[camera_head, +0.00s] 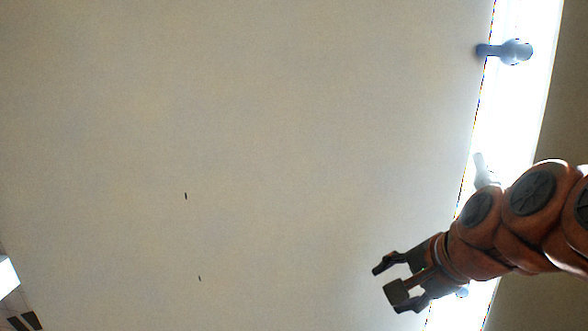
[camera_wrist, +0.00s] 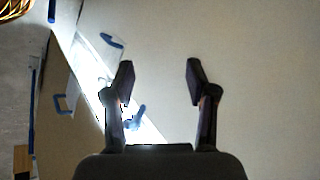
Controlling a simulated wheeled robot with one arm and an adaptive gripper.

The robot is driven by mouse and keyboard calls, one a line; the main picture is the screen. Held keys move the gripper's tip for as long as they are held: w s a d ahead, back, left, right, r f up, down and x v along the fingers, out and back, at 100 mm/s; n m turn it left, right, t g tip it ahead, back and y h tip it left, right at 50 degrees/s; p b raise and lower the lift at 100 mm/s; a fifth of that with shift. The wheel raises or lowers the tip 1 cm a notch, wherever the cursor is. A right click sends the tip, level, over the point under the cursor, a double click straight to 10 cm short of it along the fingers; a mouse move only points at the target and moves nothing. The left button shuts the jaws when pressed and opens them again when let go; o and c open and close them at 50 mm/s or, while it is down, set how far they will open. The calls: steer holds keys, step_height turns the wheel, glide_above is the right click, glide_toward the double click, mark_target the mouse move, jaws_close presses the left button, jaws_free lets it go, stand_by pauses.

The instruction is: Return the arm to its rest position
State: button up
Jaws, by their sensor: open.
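My gripper (camera_head: 385,279) is at the end of my orange arm, at the lower right of the head view. It is open and nothing is between its fingers. In the wrist view my gripper (camera_wrist: 158,80) shows two dark fingers spread apart, with a plain pale surface behind them. A large pale panel (camera_head: 250,130) fills most of the head view. My gripper shows in front of its right part; I cannot tell the distance between them.
A bright strip (camera_head: 515,100) runs along the panel's right edge. A blue-grey knob-like fitting (camera_head: 512,51) sits on it at the top. Blue handle-like pieces (camera_wrist: 111,41) show at the left in the wrist view, with yellow coils (camera_wrist: 14,8) in the corner.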

steer(key=s+f+n+g+h, duration=0.3)
steer(key=s+f+n+g, duration=0.5)
steer(key=s+f, duration=0.8)
steer(key=s+n, duration=0.3)
steer(key=shift+s+d+n, duration=0.25)
steer(key=shift+s+n, duration=0.1)
steer(key=shift+n, duration=0.05)
steer(key=shift+f, duration=0.1)
